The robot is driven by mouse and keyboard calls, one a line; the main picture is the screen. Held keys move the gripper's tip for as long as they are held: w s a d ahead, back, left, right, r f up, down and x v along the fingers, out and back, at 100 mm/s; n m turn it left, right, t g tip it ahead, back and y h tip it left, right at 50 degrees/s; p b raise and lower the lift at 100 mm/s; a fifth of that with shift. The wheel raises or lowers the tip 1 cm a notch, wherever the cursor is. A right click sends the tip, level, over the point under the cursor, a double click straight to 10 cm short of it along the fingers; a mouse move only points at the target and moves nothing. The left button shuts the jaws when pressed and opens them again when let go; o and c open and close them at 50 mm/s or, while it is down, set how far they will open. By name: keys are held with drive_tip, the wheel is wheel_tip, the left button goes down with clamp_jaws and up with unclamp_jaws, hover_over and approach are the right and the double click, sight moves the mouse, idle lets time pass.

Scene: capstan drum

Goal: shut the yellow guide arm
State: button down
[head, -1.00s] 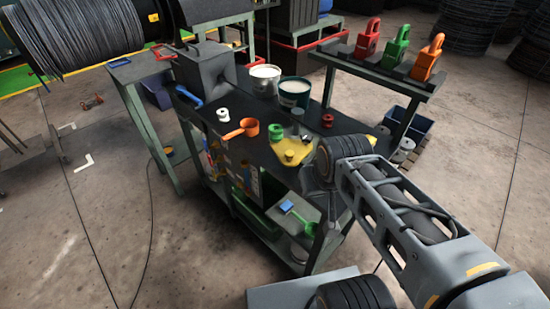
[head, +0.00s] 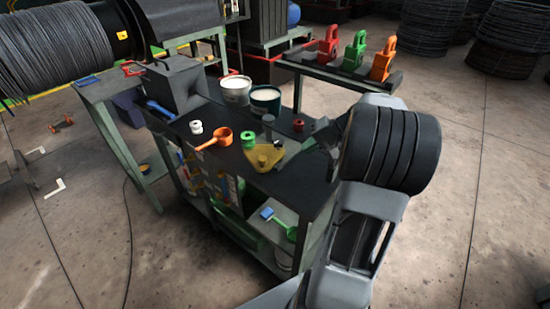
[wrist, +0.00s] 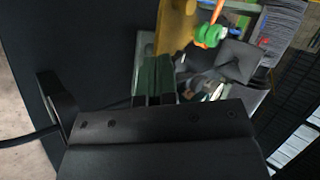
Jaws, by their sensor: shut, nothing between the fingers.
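The yellow guide arm (head: 264,158) is a flat, roughly triangular yellow plate with a knob on it, on the dark bench top. A grey post (head: 268,124) stands behind it. In the wrist view a yellow piece (wrist: 176,25), seemingly the guide arm, reaches in from the top, just beyond my fingertips. My gripper (wrist: 155,68) has its two dark fingers together and empty. I cannot tell whether the fingers touch the yellow piece.
A green spool (head: 248,142), an orange ladle (head: 216,139), a white ring (head: 196,127) and a red spool (head: 298,125) stand around the plate. Two pails, one white (head: 236,90) and one dark green (head: 265,100), are behind.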

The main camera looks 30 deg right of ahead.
sight(265, 164)
drive_tip(key=shift+w+a+f+p, duration=0.45)
drive_tip(key=shift+w+a+f, duration=0.5)
drive_tip(key=shift+a, duration=0.5)
drive_tip(key=shift+w+a+f+p, duration=0.45)
drive_tip(key=shift+w+a+f, duration=0.45)
drive_tip(key=shift+a, duration=0.5)
drive_tip(key=shift+w+a+f+p, duration=0.45)
drive_tip(key=shift+w+a+f, duration=0.5)
drive_tip(key=shift+a, duration=0.5)
drive_tip(key=shift+b, duration=0.3)
